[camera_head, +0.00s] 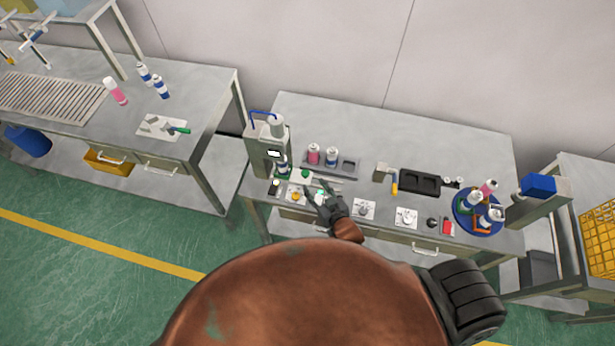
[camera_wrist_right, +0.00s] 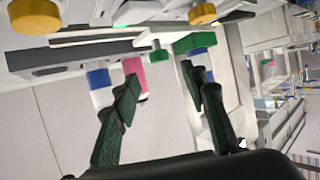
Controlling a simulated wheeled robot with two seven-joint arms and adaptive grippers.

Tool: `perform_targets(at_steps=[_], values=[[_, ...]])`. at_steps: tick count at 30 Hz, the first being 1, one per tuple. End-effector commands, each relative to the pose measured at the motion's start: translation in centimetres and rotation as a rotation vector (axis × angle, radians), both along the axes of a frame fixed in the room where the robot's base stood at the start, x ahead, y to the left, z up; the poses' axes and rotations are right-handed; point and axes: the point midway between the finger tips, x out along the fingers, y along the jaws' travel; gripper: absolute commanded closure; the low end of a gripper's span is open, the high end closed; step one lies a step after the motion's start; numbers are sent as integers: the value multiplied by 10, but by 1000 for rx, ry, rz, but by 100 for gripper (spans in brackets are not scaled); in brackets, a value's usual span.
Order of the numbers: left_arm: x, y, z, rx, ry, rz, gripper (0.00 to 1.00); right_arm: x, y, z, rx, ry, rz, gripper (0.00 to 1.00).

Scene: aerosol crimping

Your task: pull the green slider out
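A green knob (camera_head: 305,173) sits on a pale plate at the foot of the crimping machine (camera_head: 268,155); it looks like the green slider's handle. In the right wrist view, a small round green knob (camera_wrist_right: 157,56) and a green block (camera_wrist_right: 194,43) show beyond my fingers. I cannot tell for sure which is the slider. My right gripper (camera_head: 318,190) is just to the right of and nearer than the knob. Its two dark fingers (camera_wrist_right: 160,80) are spread apart with nothing between them, apart from the green parts. My left gripper is not in view.
Several small white plates with knobs (camera_head: 364,209) line the front edge. A blue turntable (camera_head: 461,217) with bottles is at the right. The back of the table is clear.

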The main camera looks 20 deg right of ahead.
Motion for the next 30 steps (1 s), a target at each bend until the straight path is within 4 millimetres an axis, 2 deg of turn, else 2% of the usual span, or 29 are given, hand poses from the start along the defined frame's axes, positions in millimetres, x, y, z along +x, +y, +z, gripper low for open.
perform_targets(at_steps=[9, 15, 26, 30], values=[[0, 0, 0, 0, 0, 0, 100, 42, 6, -17, 0, -2, 0, 60], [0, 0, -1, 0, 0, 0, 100, 63, 8, -26, 1, -1, -1, 60], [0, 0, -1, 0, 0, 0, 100, 69, 8, -28, 0, -1, -1, 60], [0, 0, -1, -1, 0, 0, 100, 69, 8, -28, 0, -1, -1, 68]])
